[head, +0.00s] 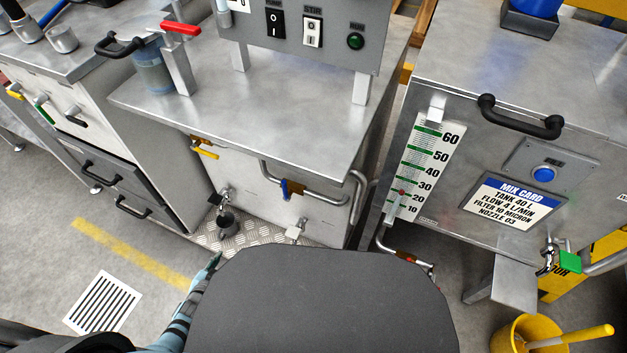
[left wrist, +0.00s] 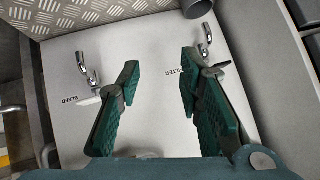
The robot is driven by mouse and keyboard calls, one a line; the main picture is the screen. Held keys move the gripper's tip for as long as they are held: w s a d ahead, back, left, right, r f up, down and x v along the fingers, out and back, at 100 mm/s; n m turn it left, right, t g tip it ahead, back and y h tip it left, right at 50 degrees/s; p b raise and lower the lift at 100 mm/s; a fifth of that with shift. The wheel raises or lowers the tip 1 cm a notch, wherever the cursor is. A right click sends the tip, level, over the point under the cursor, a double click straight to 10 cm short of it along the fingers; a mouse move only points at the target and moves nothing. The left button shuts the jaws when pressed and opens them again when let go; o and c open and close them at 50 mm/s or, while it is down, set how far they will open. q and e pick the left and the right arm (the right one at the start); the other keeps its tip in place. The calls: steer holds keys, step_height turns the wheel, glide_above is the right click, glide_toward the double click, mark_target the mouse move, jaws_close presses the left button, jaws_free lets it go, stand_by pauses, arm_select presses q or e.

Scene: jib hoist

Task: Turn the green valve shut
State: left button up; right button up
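A green valve handle (head: 570,262) is at the lower right of the head view. It sits beside a small tap and a pipe at the lower edge of the right tank. Another small green handle (head: 44,114) shows on the cabinet front at the far left. My left gripper (head: 216,262) is low, near the tread plate, far from the right-hand green handle. In the left wrist view its two teal fingers (left wrist: 160,68) are apart with nothing visible between them. They face a pale panel with small taps. My right gripper is not in view.
The middle cabinet front carries a yellow handle (head: 205,153), a blue handle (head: 288,189) and small taps. A yellow bucket (head: 528,339) stands below the right tank. A floor grate (head: 103,303) lies at lower left.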

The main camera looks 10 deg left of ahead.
arm_select(q)
steer(key=w+d+r+m+t+h+b, duration=0.25)
steer(key=w+d+r+m+h, duration=0.2)
steer(key=w+r, duration=0.5)
steer(key=w+d+r+m+t+h+b, duration=0.1)
steer(key=w+d+r+m+t+h, duration=0.25)
steer(key=w+r+m+h, duration=0.45)
steer(key=s+d+r+m+g+h+b, duration=0.1)
steer(key=s+d+r+m+g+h, duration=0.15)
steer(key=r+m+g, duration=0.45)
steer(key=s+d+r+m+g+h+b, duration=0.1)
steer(key=s+d+r+m+g, duration=0.15)
steer(key=r+m+g, duration=0.55)
steer(key=d+f, duration=0.1)
steer(key=d, duration=0.3)
steer(key=d+f+n+b, duration=0.1)
steer(key=d, duration=0.4)
steer(key=d+f+n+b, duration=0.1)
steer(key=d+f, duration=0.1)
steer(key=d, duration=0.3)
steer(key=shift+w+g, duration=0.4)
steer(key=shift+d, duration=0.3)
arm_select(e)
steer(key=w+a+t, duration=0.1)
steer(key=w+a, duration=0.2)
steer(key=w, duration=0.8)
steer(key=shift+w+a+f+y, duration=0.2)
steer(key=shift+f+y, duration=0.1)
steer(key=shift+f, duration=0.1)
